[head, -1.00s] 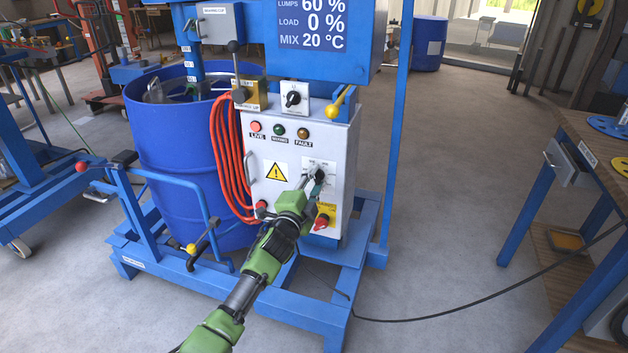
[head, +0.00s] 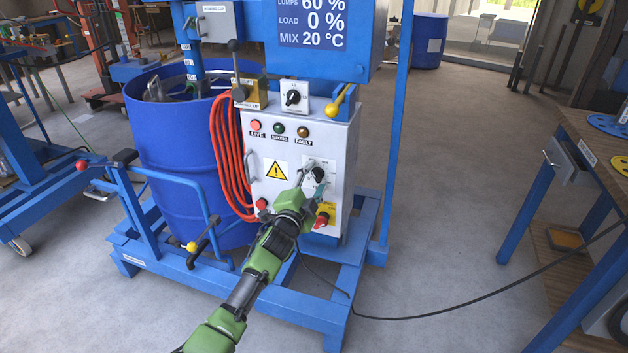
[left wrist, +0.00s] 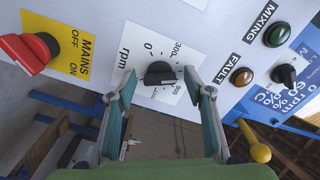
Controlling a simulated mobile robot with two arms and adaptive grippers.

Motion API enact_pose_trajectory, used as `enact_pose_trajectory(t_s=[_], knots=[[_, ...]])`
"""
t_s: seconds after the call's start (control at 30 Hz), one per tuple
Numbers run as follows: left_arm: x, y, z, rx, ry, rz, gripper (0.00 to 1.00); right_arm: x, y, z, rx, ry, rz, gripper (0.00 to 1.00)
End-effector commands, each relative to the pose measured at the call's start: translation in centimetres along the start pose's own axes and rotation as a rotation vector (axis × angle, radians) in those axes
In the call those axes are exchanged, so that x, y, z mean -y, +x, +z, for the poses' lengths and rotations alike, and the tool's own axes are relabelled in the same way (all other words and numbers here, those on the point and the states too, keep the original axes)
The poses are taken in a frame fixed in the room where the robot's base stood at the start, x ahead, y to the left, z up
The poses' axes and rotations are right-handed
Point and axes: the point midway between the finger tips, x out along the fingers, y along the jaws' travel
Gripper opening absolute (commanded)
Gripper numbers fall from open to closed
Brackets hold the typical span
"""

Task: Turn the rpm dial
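The rpm dial (head: 319,174) is a black knob on a white scale plate, on the front of the grey control box. In the left wrist view the dial (left wrist: 160,73) sits just beyond and between my fingertips, with 0 and 300 marks readable beside it. Which mark it points to is unclear. My left gripper (head: 312,179) is open in front of the dial. In the left wrist view the left gripper (left wrist: 158,94) has its green fingers wide apart on either side of the knob, with gaps and nothing held. My right gripper is not in view.
A red mains knob on a yellow plate (head: 325,214) sits just below the dial. Indicator lamps (head: 279,128), a black selector switch (head: 292,98) and a yellow-knobbed lever (head: 341,101) are above. Red hose (head: 227,160) hangs left.

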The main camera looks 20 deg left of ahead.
Motion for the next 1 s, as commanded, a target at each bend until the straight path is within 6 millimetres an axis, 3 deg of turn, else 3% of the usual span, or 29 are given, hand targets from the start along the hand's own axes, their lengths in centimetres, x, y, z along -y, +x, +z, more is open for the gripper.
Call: enact_pose_trajectory(t_s=[0.3, 0.47, 1.0], knots=[[0.0, -0.1, 0.0, 0.000, 0.001, 0.001, 0.47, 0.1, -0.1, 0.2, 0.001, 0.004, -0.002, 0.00], [-0.2, -1.1, 0.1, 0.001, 0.001, 0.002, 0.47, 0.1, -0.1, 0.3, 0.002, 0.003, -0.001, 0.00], [-0.1, -10.5, 0.1, 0.000, 0.000, 0.001, 0.47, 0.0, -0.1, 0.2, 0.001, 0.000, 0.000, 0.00]])
